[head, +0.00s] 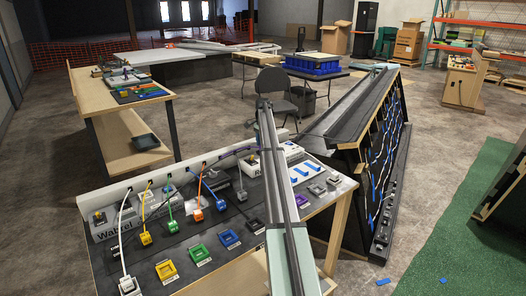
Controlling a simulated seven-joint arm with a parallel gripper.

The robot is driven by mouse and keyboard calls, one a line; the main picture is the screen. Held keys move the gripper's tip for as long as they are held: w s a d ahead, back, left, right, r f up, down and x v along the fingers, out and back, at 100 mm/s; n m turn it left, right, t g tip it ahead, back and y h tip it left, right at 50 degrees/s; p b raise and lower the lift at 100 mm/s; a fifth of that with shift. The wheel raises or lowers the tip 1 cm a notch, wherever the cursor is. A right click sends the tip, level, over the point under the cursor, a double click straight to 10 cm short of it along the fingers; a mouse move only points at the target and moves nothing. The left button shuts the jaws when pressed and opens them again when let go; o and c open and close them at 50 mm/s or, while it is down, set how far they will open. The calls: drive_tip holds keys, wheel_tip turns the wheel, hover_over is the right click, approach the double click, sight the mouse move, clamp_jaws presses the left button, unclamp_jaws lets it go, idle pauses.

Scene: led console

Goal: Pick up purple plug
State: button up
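The purple plug itself cannot be made out. A thin purple cable (236,152) leaves the back board of the console and runs right, toward a long grey beam that hides what lies behind it. A purple-framed socket (302,200) sits on the black console panel, just right of the beam. My gripper is not in view.
The long grey beam (290,255) crosses the console from the bottom edge upward. Yellow (166,270), green (198,251) and blue (229,239) sockets line the panel's front. A chair (275,88) stands behind. A sloped black panel (375,160) stands at the right.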

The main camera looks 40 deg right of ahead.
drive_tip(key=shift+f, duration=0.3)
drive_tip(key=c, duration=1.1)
